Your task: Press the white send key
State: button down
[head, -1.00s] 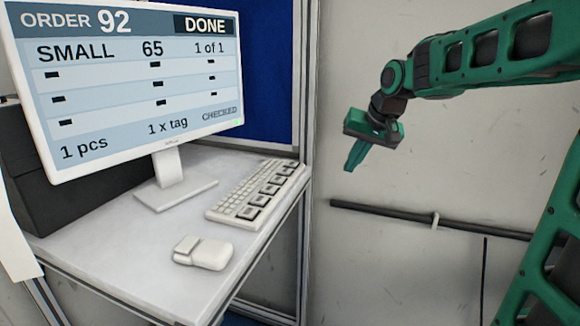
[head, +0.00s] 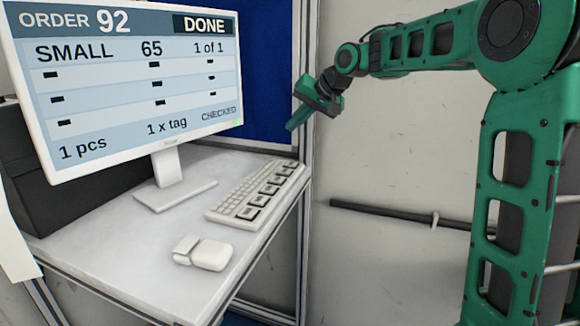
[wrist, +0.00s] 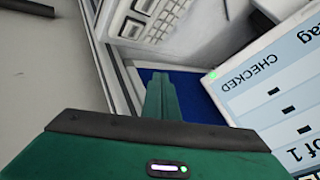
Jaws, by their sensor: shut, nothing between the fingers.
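A white keyboard (head: 255,193) lies on the desk near its right edge, with a row of larger dark-framed keys along its right side. It also shows in the wrist view (wrist: 152,20), upside down and partly cut off. I cannot tell which key is the white send key; the labels are too small. My gripper (head: 292,126) is shut and empty. It hangs in the air above and behind the keyboard's far end, to the right of the monitor, touching nothing. Its green fingers (wrist: 158,95) point away from the wrist camera.
The monitor (head: 130,80) reads order 92, DONE, small 65, 1 of 1, 1 pcs, 1 x tag, CHECKED. A dark bar (head: 385,213) runs along the wall at right.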

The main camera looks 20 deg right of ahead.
aim_at(294, 165)
jog(key=shift+f, duration=4.3)
jog(key=shift+f, duration=0.1)
jog(key=shift+s+f, duration=0.1)
jog(key=shift+f, duration=0.15)
jog(key=shift+f, duration=0.45)
jog(key=shift+r, duration=0.9)
jog(key=shift+r, duration=0.1)
jog(key=shift+r, duration=2.4)
